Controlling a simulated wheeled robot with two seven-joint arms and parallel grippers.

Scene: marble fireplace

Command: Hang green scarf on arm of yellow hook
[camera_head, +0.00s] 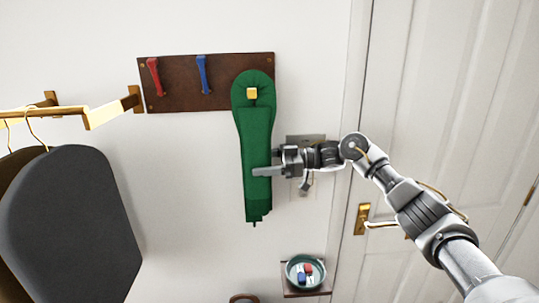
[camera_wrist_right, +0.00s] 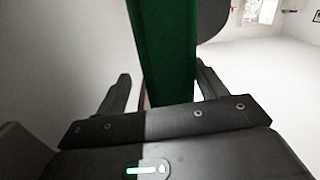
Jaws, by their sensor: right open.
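The green scarf (camera_head: 257,155) hangs in the head view with its looped top around the yellow hook (camera_head: 252,93), whose end shows through the loop. Its tail hangs straight down against the wall. My right gripper (camera_head: 265,163) is beside the lower part of the scarf, and its fingers are open. In the right wrist view the scarf (camera_wrist_right: 163,50) runs down between the two spread fingers (camera_wrist_right: 160,92). I cannot tell whether either finger touches it. My left gripper is not in view.
The brown board (camera_head: 180,98) also bears a red hook (camera_head: 154,76) and a blue hook (camera_head: 203,74). Dark garments (camera_head: 75,220) hang from a golden rail (camera_head: 105,112) at left. A bowl (camera_head: 304,284) stands on a small shelf below. A white door (camera_head: 440,100) with a brass handle (camera_head: 362,220) is at right.

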